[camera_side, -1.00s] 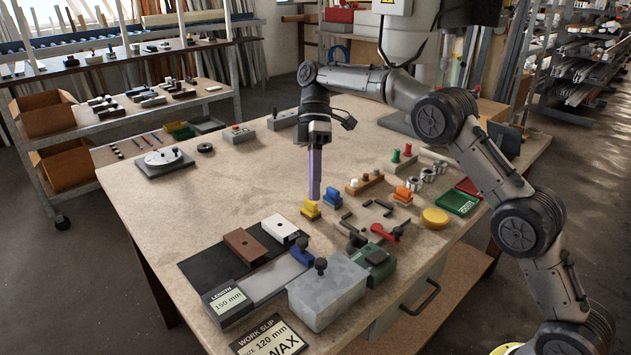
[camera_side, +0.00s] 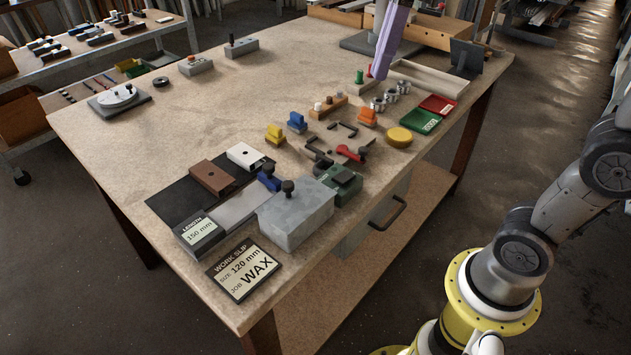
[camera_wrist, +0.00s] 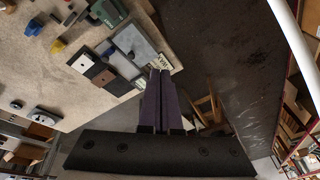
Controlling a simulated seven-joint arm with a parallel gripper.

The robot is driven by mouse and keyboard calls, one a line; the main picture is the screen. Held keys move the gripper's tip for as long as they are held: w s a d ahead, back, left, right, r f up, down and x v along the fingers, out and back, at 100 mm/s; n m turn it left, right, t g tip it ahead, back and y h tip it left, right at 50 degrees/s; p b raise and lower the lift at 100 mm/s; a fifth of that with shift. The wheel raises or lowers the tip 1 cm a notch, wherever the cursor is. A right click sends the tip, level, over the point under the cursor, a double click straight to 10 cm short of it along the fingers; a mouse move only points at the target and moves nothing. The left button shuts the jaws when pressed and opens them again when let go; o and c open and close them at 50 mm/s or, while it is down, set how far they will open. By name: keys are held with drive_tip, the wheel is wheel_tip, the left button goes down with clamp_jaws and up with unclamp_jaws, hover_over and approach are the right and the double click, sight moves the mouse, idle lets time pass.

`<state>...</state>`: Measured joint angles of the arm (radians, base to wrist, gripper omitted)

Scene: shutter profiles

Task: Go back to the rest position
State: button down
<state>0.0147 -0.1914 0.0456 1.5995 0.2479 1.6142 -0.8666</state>
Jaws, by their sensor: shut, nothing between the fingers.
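My gripper (camera_side: 380,70) shows in the side view only as its long purple fingers at the top, right of centre. The rest of the hand is cut off above. In the wrist view the two purple fingers of my gripper (camera_wrist: 160,80) lie close together, shut, with nothing seen between them. They point out over the table's edge and the dark floor. In the side view the fingertips appear above the far right part of the workbench (camera_side: 210,110); their exact height cannot be told.
On the bench are a yellow block (camera_side: 275,134), a blue block (camera_side: 297,122), a grey metal block (camera_side: 295,213), a brown block (camera_side: 212,177), a white block (camera_side: 245,156), a green tray (camera_side: 419,121) and a work slip (camera_side: 243,272). The bench's left middle is clear.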

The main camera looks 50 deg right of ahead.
drive_tip(key=s+d+f+m+t+h, duration=0.1)
drive_tip(key=s+d+f+m+t, duration=0.1)
drive_tip(key=s+f+m, duration=0.3)
drive_tip(key=s+d+f+m+t+h, duration=0.1)
drive_tip(key=s+d+f+m+t, duration=0.1)
drive_tip(key=s+f+m, duration=0.3)
drive_tip(key=shift+s+d+f+t+h, duration=0.2)
drive_tip(key=shift+d+f+t+h, duration=0.25)
drive_tip(key=shift+f, duration=1.85)
